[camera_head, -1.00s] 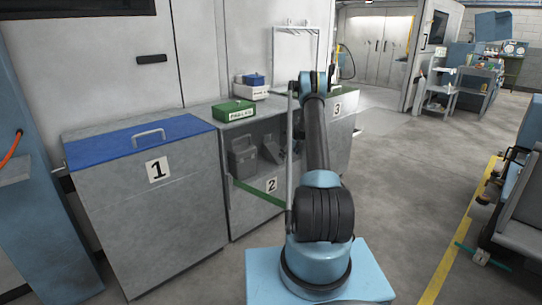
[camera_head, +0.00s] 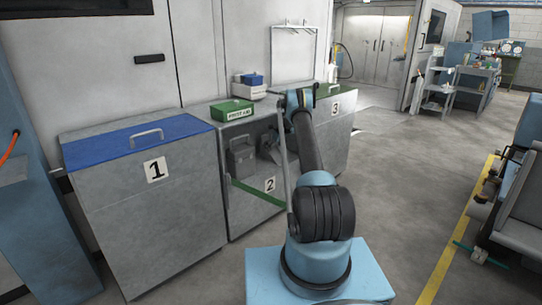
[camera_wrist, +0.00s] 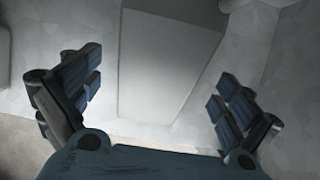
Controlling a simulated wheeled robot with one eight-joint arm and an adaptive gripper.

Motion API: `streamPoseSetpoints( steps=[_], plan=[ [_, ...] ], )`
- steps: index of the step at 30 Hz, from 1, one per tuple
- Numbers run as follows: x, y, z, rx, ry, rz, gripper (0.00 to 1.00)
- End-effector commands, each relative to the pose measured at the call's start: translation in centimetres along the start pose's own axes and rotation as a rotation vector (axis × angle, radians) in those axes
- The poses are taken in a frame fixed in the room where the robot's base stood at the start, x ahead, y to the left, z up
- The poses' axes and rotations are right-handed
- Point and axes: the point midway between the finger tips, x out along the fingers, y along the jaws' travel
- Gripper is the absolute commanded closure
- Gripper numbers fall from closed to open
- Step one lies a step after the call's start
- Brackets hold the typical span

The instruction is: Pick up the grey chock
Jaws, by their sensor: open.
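In the wrist view, a pale grey block (camera_wrist: 162,75), which looks like the grey chock, lies between and beyond the fingers of my gripper (camera_wrist: 157,78). The fingers are spread wide, with a gap on both sides of the block, and I see no contact. In the head view, my arm reaches over into the open cabinet marked 2. The gripper is mostly hidden there behind my arm and in shadow, so I cannot make out the chock clearly in that view.
A green bar (camera_head: 256,194) crosses the cabinet's front. A green box (camera_head: 232,110) sits on top. Blue-lidded cabinet 1 (camera_head: 150,215) stands to the left, and cabinet 3 (camera_head: 335,130) to the right.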

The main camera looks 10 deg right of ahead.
Motion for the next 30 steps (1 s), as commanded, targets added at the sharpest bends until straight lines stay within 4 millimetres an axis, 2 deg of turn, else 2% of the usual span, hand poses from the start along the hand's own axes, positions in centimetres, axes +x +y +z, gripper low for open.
streamPoseSetpoints(
  steps=[1, 12, 24, 25, 26, 30],
  plan=[
    [0.2, 0.1, 0.5, -0.001, 0.0, 0.0, 0.02],
    [4.4, 0.0, 0.4, -0.002, 0.0, 0.0, 0.02],
    [5.2, 0.1, 0.4, -0.001, 0.0, 0.0, 0.02],
    [5.2, 0.1, 0.4, -0.001, 0.0, 0.0, 0.04],
    [5.2, 0.1, 0.4, -0.001, 0.0, 0.0, 0.11],
    [5.2, 0.0, 0.4, -0.001, 0.0, 0.0, 0.43]
  ],
)
